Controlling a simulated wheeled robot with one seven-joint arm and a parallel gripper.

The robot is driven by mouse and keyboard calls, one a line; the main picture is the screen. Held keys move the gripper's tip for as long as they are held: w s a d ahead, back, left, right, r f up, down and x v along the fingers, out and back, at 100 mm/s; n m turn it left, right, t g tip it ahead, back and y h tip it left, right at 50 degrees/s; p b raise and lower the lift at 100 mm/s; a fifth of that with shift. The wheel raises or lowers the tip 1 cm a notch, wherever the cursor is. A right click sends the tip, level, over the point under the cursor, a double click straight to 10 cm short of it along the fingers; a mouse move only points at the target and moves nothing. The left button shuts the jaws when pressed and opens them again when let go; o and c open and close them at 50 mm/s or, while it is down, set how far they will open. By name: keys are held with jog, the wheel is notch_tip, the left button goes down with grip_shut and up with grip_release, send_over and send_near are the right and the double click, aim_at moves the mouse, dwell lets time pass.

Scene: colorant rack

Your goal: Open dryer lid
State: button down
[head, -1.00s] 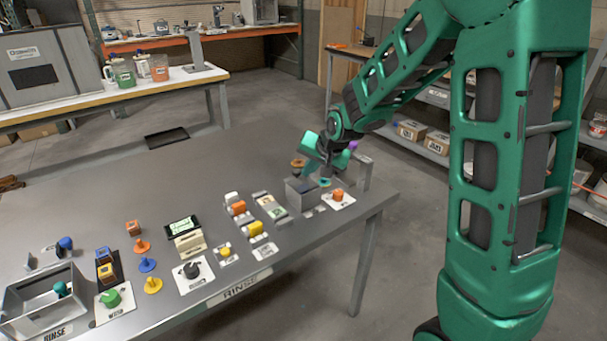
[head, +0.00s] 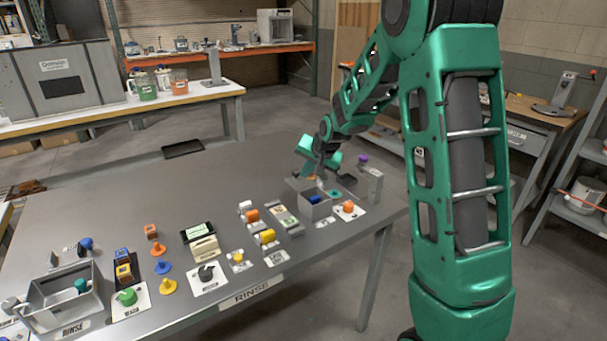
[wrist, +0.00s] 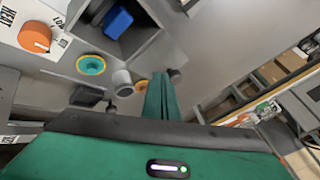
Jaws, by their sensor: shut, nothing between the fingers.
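The dryer appears to be the grey box (head: 306,207) near the table's right end, behind the orange knob (head: 348,206). In the wrist view the box (wrist: 148,42) is open at the top with a blue block (wrist: 117,22) inside. I cannot single out its lid for certain. The knob's plate in the wrist view (wrist: 35,37) reads HEAT. My gripper (wrist: 163,85) is shut and empty, beside the box in the wrist view. In the head view my gripper (head: 321,172) is small, just behind the box, and its fingertips are hard to make out.
A teal and yellow ring (wrist: 91,65) and a small grey cylinder (wrist: 122,78) sit close to the box. A grey upright post (head: 370,185) stands right of it.

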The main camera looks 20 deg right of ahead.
jog(key=shift+s+d, duration=0.4)
jog(key=shift+s, duration=0.05)
jog(key=shift+s+d, duration=0.95)
jog(key=shift+s, duration=0.15)
jog(key=v, duration=0.9)
jog(key=shift+s+r, duration=0.2)
jog(key=shift+r, duration=0.15)
jog(key=s+d+f+n+g, duration=0.1)
jog(key=s+g, duration=0.6)
jog(key=s, duration=3.2)
jog(key=shift+s+d+f+n+g, duration=0.25)
jog(key=shift+d+f+n+g, duration=0.05)
jog(key=shift+f, duration=0.3)
jog(key=shift+w+f+h, duration=0.25)
jog(key=shift+w+h, duration=0.05)
jog(key=shift+w, duration=0.35)
